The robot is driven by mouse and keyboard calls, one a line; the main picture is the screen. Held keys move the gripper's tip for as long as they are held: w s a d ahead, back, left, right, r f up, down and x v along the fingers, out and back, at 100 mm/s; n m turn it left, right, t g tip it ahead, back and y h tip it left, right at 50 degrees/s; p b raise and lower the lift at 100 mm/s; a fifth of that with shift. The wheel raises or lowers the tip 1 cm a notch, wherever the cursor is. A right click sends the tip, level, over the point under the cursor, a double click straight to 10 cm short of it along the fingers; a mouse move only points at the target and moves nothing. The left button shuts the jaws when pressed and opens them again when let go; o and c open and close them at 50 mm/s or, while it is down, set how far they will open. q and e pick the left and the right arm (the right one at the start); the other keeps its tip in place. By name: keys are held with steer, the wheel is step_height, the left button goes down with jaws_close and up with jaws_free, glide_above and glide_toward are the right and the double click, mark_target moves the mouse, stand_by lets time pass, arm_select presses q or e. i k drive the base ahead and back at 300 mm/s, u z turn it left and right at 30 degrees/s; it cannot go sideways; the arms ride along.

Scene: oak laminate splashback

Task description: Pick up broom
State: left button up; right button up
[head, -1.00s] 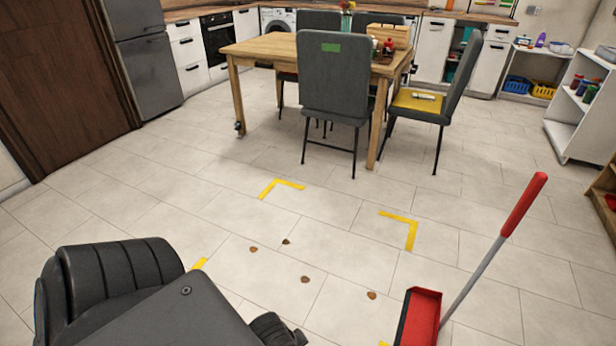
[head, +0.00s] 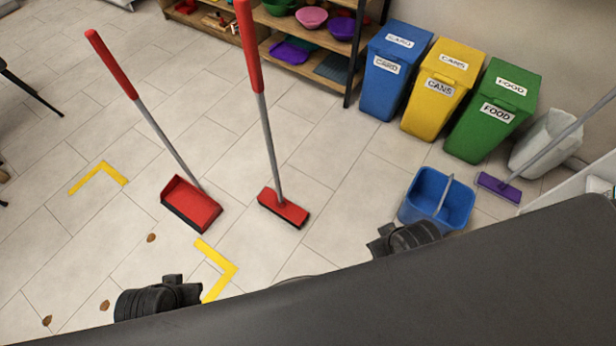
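The broom stands upright on the tiled floor in the middle of the head view, with a red grip, a grey pole (head: 269,150) and a flat red head. A red dustpan (head: 190,203) with a long grey handle and red grip stands just left of it, apart from it. Black parts of my own body show along the bottom, at the lower left and lower right, well short of the broom. I can make out no gripper fingers, and nothing touches the broom.
Blue (head: 393,72), yellow (head: 438,90) and green (head: 493,112) bins line the wall at right. A blue bucket (head: 437,206) and purple mop (head: 499,187) stand nearer. Yellow floor marks (head: 219,270) and brown debris (head: 151,238) lie at left.

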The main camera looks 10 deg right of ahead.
mark_target(275, 203)
steer(key=u, duration=3.1)
steer(key=i, duration=0.4)
steer(key=z, duration=2.25)
